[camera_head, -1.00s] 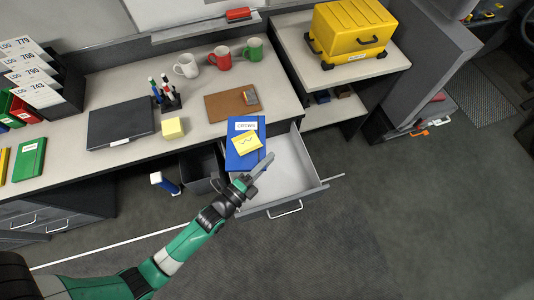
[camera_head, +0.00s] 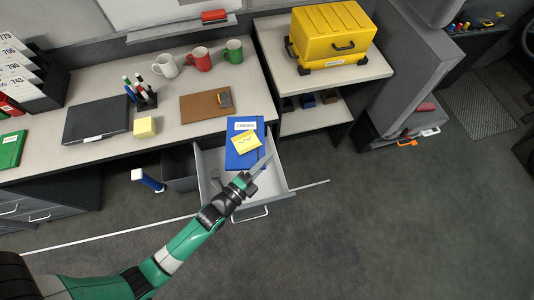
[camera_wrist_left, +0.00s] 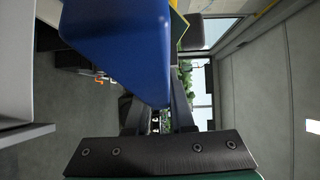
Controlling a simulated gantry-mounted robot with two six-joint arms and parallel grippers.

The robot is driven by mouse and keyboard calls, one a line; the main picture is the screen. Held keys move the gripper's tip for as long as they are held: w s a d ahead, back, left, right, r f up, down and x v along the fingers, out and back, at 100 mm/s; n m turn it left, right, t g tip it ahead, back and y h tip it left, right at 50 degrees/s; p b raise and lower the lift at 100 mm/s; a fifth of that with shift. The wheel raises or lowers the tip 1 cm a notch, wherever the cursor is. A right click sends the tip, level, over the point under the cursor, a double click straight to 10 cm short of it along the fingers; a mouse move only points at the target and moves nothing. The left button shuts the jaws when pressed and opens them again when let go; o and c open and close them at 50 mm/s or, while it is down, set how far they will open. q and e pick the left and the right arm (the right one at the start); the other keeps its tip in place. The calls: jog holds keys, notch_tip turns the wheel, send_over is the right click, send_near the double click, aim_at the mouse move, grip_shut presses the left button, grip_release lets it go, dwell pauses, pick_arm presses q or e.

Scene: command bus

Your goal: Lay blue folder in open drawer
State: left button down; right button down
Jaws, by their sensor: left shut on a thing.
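The blue folder (camera_head: 238,158) has a white label reading "CREWS" and a yellow sticky note (camera_head: 246,142) on it. My left gripper (camera_head: 257,170) is shut on the near edge of the folder. The folder appears to be over the open drawer (camera_head: 210,176), toward its back; I cannot tell whether it touches the drawer floor. In the left wrist view the folder (camera_wrist_left: 120,45) fills the upper middle, between the fingers. The grey drawer is pulled out under the desk, and part of its floor shows. My right gripper is not in view.
The desk (camera_head: 190,137) holds a brown clipboard (camera_head: 200,108), a dark laptop-like case (camera_head: 97,118), mugs, a pen holder and a yellow note block (camera_head: 144,127). A yellow case (camera_head: 330,35) stands on the right shelf. A dark bin (camera_head: 179,168) stands left of the drawer.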

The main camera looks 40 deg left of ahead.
pick_arm(q)
jog(key=w+a+f+n+g+h+b, duration=0.1)
jog(key=a+f+n+g+b, duration=0.3)
jog(key=f, duration=0.4)
jog(key=w+a+f+n+g+h+b, duration=0.1)
jog(key=a+f+n+g+b, duration=0.3)
jog(key=f, duration=0.5)
jog(key=shift+w+a+n+b, duration=0.2)
jog(key=shift+a+n+b, duration=0.2)
jog(key=shift+a, duration=0.35)
jog(key=shift+f, duration=0.15)
jog(key=s+d+f+m+t+y+b, duration=0.1)
jog(key=s+d+f+y+b, duration=0.1)
jog(key=f+b, duration=0.7)
jog(key=shift+s+d+t+b, duration=0.25)
jog(key=shift+d+b, duration=0.45)
jog(key=shift+b, duration=0.85)
jog(key=shift+w, duration=0.15)
